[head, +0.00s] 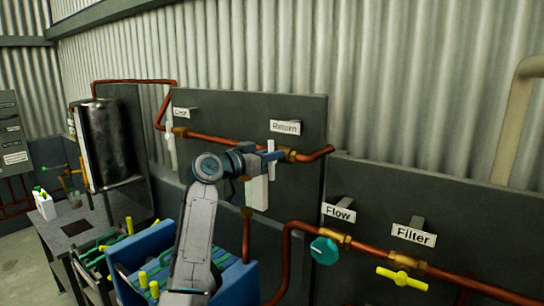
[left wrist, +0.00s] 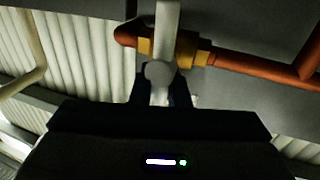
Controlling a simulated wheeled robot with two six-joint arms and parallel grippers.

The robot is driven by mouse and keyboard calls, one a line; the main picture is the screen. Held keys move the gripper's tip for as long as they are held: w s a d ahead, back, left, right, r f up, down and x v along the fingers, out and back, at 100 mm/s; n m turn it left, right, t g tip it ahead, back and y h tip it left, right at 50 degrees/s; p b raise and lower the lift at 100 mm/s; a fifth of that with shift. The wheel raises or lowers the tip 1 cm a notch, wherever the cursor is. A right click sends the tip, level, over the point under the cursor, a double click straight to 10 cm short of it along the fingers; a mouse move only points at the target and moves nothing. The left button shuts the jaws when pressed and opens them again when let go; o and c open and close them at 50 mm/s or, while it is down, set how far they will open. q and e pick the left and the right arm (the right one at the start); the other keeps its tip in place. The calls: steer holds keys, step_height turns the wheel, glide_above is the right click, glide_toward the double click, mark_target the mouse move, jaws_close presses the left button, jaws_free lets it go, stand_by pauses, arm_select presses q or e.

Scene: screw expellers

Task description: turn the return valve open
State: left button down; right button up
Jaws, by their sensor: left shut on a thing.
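The Return label (head: 285,127) is mounted on the dark back panel above a copper pipe. Below it, the return valve's white handle (head: 271,147) stands about upright, across the pipe. In the left wrist view the handle (left wrist: 166,16) runs up from a round hub, in front of the brass valve body (left wrist: 186,48). My left gripper (head: 264,162) is at this valve, its dark fingers (left wrist: 160,92) shut on the handle around its hub. The gripper and wrist hide part of the valve. My right gripper is in neither view.
A valve with a white handle (head: 169,140) is further left on the same panel. The Flow valve's teal knob (head: 324,251) and the Filter valve's yellow handle (head: 402,279) are lower right. A blue crate (head: 235,283) stands below my arm. A dark metal tank (head: 105,143) is at left.

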arm_select(q)
steer(key=shift+w+a+f+n+b, duration=0.1)
steer(key=shift+f+n+b, duration=0.2)
steer(key=shift+n+b, duration=0.5)
steer(key=n, duration=0.1)
steer(key=n+t+b, duration=0.1)
steer(key=shift+w+a+f+n+h, duration=0.1)
steer(key=shift+a+n+h, duration=0.05)
steer(key=shift+n+h, duration=0.25)
steer(key=shift+w+a+f+n+t+y+p, duration=0.15)
steer(key=shift+n+t+y+p, duration=0.4)
steer(key=shift+n, duration=2.15)
steer(key=shift+w+a+f+n+t+y+p, duration=0.1)
steer(key=shift+f+n+t+y+p, duration=0.5)
steer(key=shift+n, duration=2.1)
steer(key=shift+w+a+r+n+t+y+p, duration=0.15)
steer(key=shift+n+t+p, duration=0.75)
steer(key=shift+n, duration=1.8)
steer(key=shift+s+f, duration=0.1)
steer(key=shift+f, duration=0.05)
